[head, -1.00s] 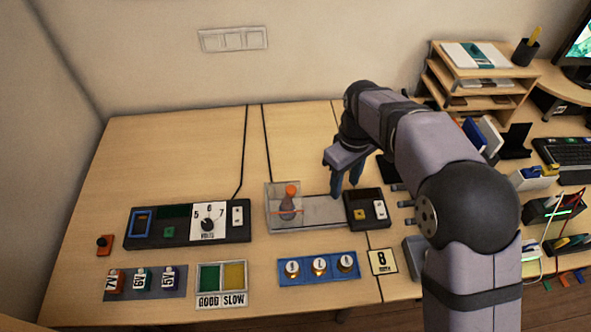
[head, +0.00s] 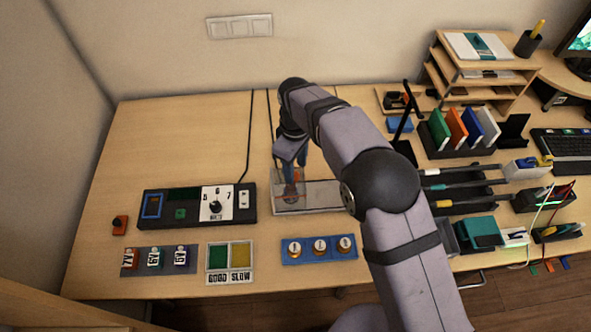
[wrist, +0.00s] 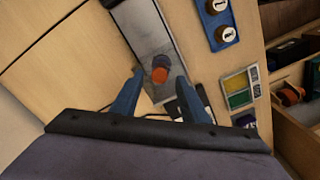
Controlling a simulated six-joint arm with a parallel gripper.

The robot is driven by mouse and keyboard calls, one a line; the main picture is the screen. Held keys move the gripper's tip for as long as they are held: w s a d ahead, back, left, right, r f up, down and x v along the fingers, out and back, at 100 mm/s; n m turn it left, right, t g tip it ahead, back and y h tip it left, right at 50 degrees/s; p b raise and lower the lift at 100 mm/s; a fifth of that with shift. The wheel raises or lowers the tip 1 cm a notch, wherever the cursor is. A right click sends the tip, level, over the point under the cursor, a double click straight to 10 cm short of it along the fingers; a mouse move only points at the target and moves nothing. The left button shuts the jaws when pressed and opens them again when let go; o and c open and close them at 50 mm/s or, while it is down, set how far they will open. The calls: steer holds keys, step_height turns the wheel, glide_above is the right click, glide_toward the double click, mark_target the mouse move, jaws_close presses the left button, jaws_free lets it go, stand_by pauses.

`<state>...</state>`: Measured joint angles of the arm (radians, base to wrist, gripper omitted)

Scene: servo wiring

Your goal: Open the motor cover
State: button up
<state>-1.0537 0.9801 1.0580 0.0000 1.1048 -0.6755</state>
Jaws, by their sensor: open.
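The motor (head: 292,195), with an orange top, stands at the left end of a grey base plate (head: 322,193) in the head view. My arm hides much of the plate's right end. The clear cover around the motor is hard to make out behind my fingers. My gripper (head: 294,172) points down over the motor, blue fingers apart and nothing seen between them. In the wrist view the gripper (wrist: 158,95) is open, and the orange top of the motor (wrist: 160,74) lies just beyond and between the fingertips. Contact with the cover cannot be told.
A black control box with a volts dial (head: 216,204) stands to the left. A green and yellow panel (head: 230,256) and a blue strip with round knobs (head: 319,248) lie in front. Book and pen holders fill the right. The table behind left is clear (head: 180,140).

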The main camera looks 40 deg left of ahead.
steer(key=shift+f+p, duration=0.45)
steer(key=shift+f, duration=1.25)
steer(key=shift+c, duration=0.6)
jaws_close()
steer(key=w+d+b, duration=0.1)
steer(key=w+d, duration=0.7)
steer(key=shift+w, duration=0.15)
steer(key=shift+o, duration=0.6)
jaws_free()
steer(key=shift+r, duration=0.2)
step_height(320, 180, up, 7)
steer(key=b, duration=0.2)
